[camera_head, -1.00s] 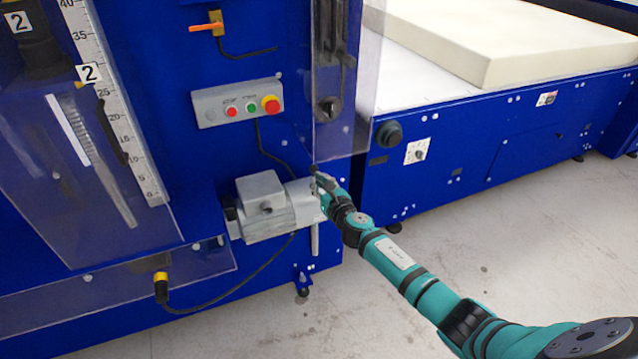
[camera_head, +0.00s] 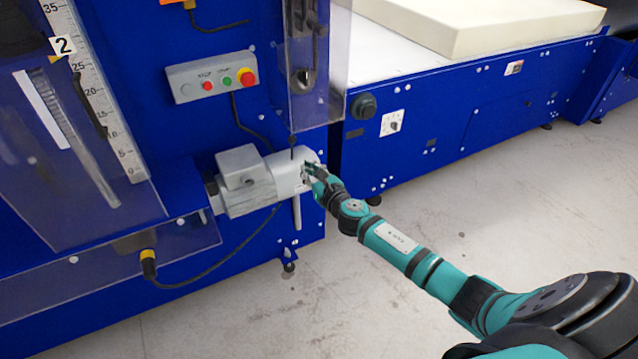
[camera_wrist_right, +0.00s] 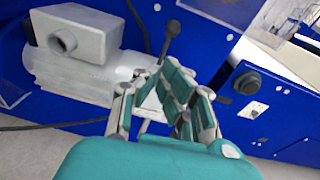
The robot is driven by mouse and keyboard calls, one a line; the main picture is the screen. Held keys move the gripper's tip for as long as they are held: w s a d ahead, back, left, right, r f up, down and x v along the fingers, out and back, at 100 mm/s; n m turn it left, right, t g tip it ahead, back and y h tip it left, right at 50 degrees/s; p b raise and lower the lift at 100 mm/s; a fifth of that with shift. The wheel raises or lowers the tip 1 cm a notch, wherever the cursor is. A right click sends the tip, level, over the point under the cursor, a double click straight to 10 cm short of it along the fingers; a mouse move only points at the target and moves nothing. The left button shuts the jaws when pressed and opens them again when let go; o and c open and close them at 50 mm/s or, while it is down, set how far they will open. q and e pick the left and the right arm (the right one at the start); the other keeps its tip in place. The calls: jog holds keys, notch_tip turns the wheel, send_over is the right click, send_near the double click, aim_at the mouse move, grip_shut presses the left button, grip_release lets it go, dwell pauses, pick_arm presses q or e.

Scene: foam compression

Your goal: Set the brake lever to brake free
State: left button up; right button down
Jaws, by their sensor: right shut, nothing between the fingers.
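The brake lever (camera_head: 292,148) is a thin rod with a dark ball knob on the grey motor (camera_head: 243,178). In the right wrist view the lever (camera_wrist_right: 171,32) stands up, leaning slightly, with its knob above and beyond my fingers. My right gripper (camera_head: 307,169) is at the right end of the motor, just below and right of the lever knob. In the right wrist view the right gripper (camera_wrist_right: 160,85) is shut and empty. Its fingers hide the lever's lower part, so I cannot tell whether they touch it. My left gripper is not in view.
A control box (camera_head: 212,79) with red and green buttons is above the motor. A clear guard (camera_head: 318,85) hangs above the lever. The blue conveyor frame (camera_head: 470,115) with a foam block (camera_head: 480,22) is at right. The floor (camera_head: 480,215) in front is clear.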

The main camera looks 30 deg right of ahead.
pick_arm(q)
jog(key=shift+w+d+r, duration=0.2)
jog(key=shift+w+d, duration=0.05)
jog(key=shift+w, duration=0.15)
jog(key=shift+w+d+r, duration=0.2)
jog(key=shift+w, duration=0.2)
pick_arm(e)
jog(key=s, duration=0.5)
jog(key=shift+s+d+r, duration=0.25)
jog(key=shift+s+r, duration=0.05)
jog(key=shift+s, duration=0.1)
